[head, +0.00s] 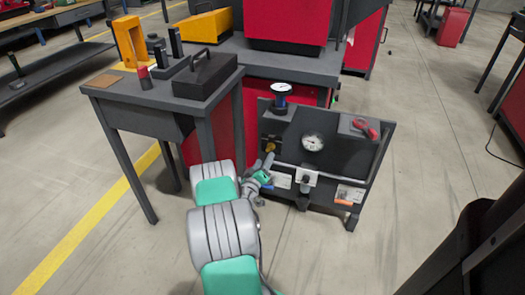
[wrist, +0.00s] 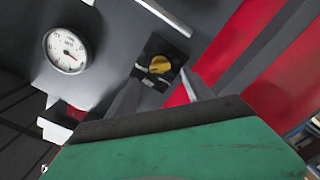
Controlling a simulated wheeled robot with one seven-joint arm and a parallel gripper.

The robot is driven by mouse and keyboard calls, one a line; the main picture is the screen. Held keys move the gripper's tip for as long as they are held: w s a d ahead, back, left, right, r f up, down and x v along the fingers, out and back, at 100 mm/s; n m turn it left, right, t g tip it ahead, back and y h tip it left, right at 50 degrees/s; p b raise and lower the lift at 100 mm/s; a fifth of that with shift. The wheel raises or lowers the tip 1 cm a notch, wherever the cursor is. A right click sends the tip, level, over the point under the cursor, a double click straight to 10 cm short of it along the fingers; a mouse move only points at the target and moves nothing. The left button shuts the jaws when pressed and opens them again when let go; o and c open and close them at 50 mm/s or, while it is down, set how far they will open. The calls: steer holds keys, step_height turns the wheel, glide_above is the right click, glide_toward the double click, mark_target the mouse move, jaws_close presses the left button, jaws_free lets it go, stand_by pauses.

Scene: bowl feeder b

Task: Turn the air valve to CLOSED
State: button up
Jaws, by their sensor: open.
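A yellow knob (head: 270,146), which looks like the air valve, sits on the left part of the dark panel's front face. In the wrist view the yellow knob (wrist: 158,65) sits on a small black plate with pale markings too small to read. Which setting it points to I cannot tell. My gripper (head: 267,162) is in front of the panel's left side, close to the knob. In the wrist view my gripper (wrist: 159,78) is open and empty, its two fingers either side of the line to the knob, apparently short of touching it.
A round gauge (head: 313,142) is on the panel right of the knob, with another gauge (head: 281,88) on top. A red-handled item (head: 365,129) lies at the panel's upper right. A dark table (head: 165,95) stands left of the panel. The floor right of it is clear.

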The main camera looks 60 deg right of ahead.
mark_target(269, 150)
steer(key=d, duration=0.2)
steer(key=d+b, duration=0.1)
steer(key=d, duration=0.1)
steer(key=w+d, duration=0.1)
steer(key=d, duration=0.1)
steer(key=shift+f, duration=0.1)
steer(key=shift+w+d, duration=0.1)
steer(key=shift+d, duration=0.25)
jaws_close()
